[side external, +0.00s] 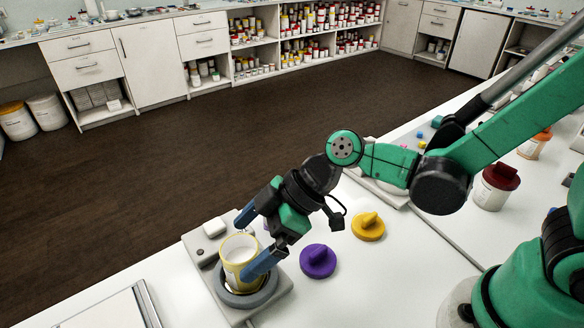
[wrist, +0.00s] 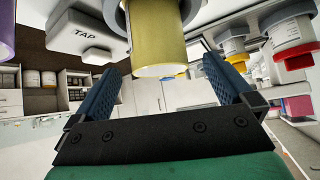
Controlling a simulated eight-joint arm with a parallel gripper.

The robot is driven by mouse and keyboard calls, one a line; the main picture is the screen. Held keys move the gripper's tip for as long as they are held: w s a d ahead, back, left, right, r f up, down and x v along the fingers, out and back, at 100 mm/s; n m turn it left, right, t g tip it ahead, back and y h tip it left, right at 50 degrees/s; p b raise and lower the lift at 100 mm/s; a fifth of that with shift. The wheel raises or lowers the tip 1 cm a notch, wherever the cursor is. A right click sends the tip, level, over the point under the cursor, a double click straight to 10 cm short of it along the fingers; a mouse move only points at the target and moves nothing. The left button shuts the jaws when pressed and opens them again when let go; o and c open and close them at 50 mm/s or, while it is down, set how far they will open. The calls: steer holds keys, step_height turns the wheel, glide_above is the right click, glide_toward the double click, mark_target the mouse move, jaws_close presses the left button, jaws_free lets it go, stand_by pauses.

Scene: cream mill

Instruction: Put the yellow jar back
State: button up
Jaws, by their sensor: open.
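The yellow jar (side external: 236,252) stands open-topped in the dark ring (side external: 243,299) of the pale machine base (side external: 208,262), with white content visible inside. My gripper (side external: 254,240) is open, with one blue finger at the jar's near side and the other at its far side. In the wrist view the jar (wrist: 160,38) sits between the open fingertips of my gripper (wrist: 162,72), with gaps visible at both sides. A yellow lid (side external: 368,227) with a raised grip lies on the white bench, right of the machine.
A purple lid (side external: 318,262) lies on the bench close to the machine's right. A jar with a dark red lid (side external: 500,177) and an orange-lidded jar (side external: 540,138) stand at the right. A framed panel (side external: 105,312) lies at the front left. Filled shelves (side external: 305,25) line the back.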

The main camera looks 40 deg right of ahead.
mark_target(234, 255)
steer(key=shift+x, duration=1.9)
steer(key=c, duration=1.4)
steer(key=shift+c, duration=0.2)
steer(key=shift+r, duration=0.2)
